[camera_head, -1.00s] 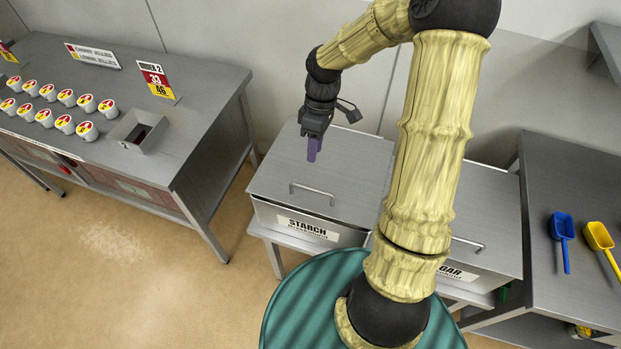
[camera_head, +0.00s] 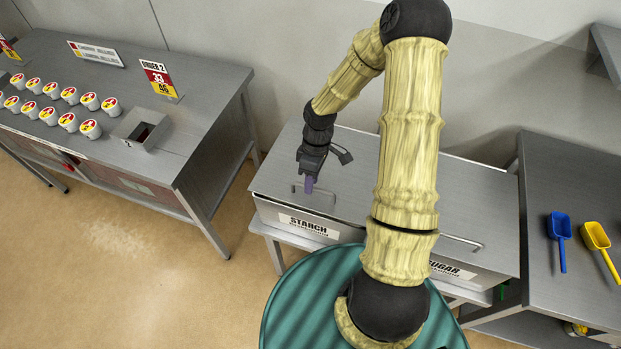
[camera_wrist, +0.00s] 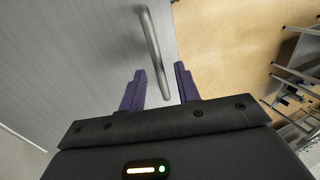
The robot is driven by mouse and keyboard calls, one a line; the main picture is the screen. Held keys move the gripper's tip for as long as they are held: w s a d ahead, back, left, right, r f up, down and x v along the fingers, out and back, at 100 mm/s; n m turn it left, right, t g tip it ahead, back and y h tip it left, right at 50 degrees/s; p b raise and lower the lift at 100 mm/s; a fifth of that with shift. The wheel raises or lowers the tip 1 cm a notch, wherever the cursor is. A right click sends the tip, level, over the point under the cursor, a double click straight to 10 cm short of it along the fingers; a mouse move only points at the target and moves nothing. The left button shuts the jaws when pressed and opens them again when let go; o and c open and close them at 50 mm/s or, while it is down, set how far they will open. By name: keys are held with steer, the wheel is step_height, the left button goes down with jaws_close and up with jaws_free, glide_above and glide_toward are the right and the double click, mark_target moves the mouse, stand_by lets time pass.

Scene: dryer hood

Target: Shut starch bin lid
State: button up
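The starch bin (camera_head: 275,212) is a grey metal box with a white STARCH label on its front. Its grey lid (camera_head: 275,165) lies flat or nearly flat over the bin; I cannot tell if a small gap remains at the front edge. The lid has a bar handle (camera_head: 325,192) near its front. My gripper (camera_head: 309,187) points down at the handle's left part. In the wrist view, the purple fingers of my gripper (camera_wrist: 160,80) are apart, with the handle (camera_wrist: 154,50) running between them. Contact with the handle cannot be told.
The sugar bin (camera_head: 470,275) stands directly to the right, its lid down, partly hidden by my arm. A left table (camera_head: 190,130) holds several cups and an order sign. A right table (camera_head: 590,160) holds a blue scoop (camera_head: 560,228) and a yellow scoop (camera_head: 597,236).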

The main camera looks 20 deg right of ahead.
jaws_close()
steer(key=b+x, duration=0.2)
steer(key=x, duration=0.1)
steer(key=shift+f, duration=0.15)
steer(key=shift+s, duration=0.15)
jaws_free()
steer(key=shift+a, duration=0.15)
